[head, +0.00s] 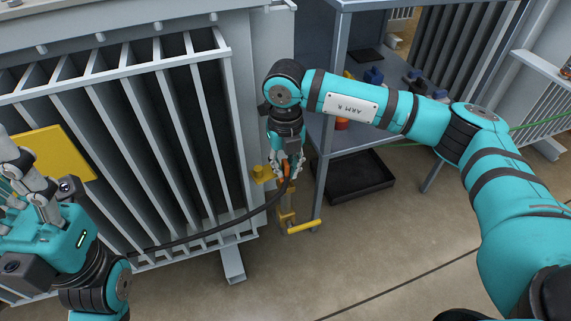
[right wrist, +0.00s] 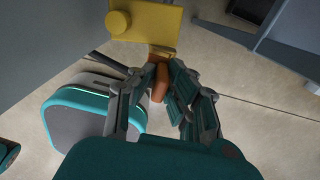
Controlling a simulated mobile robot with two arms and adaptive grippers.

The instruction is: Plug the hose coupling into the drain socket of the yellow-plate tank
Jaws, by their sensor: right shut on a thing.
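The tank (head: 237,100) fills the left of the head view, with a yellow plate (head: 60,153) on its ribbed front. My right gripper (head: 287,168) is shut on the orange hose coupling (head: 285,171), beside a yellow fitting (head: 262,174) at the tank's lower right corner. In the right wrist view the coupling (right wrist: 158,84) sits between the fingers, its far end close to a yellow block (right wrist: 155,22). I cannot tell whether they touch, and no socket opening shows. My left gripper (head: 18,172) is in front of the yellow plate; its jaw opening is unclear.
A black hose (head: 200,236) runs from the coupling to the lower left across the tank front. A yellow valve handle (head: 304,226) sticks out below the right gripper. A shelf rack (head: 325,150) stands right of the tank, with a black tray (head: 358,176) on the floor. Open floor lies in front.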

